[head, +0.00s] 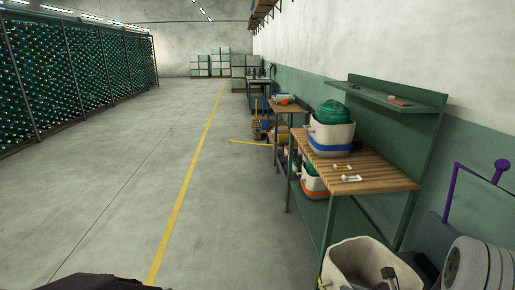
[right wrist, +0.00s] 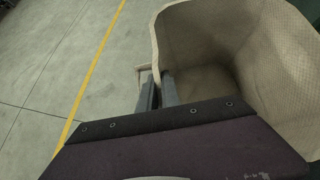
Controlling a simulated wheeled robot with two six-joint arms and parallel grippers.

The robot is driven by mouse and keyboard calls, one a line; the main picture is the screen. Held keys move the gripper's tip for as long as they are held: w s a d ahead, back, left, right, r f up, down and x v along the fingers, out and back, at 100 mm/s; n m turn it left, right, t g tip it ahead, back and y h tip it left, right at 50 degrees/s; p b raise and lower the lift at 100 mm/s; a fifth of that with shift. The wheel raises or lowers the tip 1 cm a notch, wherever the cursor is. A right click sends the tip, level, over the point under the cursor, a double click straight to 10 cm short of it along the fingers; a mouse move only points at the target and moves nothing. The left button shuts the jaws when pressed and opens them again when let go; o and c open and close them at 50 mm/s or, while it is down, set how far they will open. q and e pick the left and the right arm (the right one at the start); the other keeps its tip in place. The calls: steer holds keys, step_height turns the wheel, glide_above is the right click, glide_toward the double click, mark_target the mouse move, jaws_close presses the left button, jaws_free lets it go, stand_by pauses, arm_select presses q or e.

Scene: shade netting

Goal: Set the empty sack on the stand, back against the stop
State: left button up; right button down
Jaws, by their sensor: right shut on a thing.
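The empty sack (head: 350,258) is a beige, open-topped bag at the bottom right of the head view. My right gripper (head: 388,274) is at its rim, shut on its wall. In the right wrist view the gripper's fingers (right wrist: 160,92) pinch the sack's near-left wall, and the sack (right wrist: 235,45) opens upward, showing a bare inside. The sack's underside is hidden, so I cannot tell what is below it. I cannot pick out the stand or its stop with certainty. My left gripper is not in view.
A green workbench with a slatted wooden top (head: 370,172) stands beyond the sack, holding a blue-banded bag (head: 331,135) with green netting. An orange-banded bag (head: 313,182) is below. A purple frame (head: 453,190) and grey roller (head: 470,268) stand right. The floor left is clear.

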steer(key=s+a+n+g+y, duration=0.3)
steer(key=s+a+n+y, duration=0.25)
steer(key=s+a, duration=0.2)
step_height(320, 180, down, 11)
steer(key=b, duration=1)
step_height(320, 180, up, 23)
steer(key=p, duration=2.7)
steer(key=shift+w+a+r+n+h+p, duration=0.15)
steer(key=shift+w+a+n+h+p, duration=0.1)
steer(key=shift+a+n+h+p, duration=0.15)
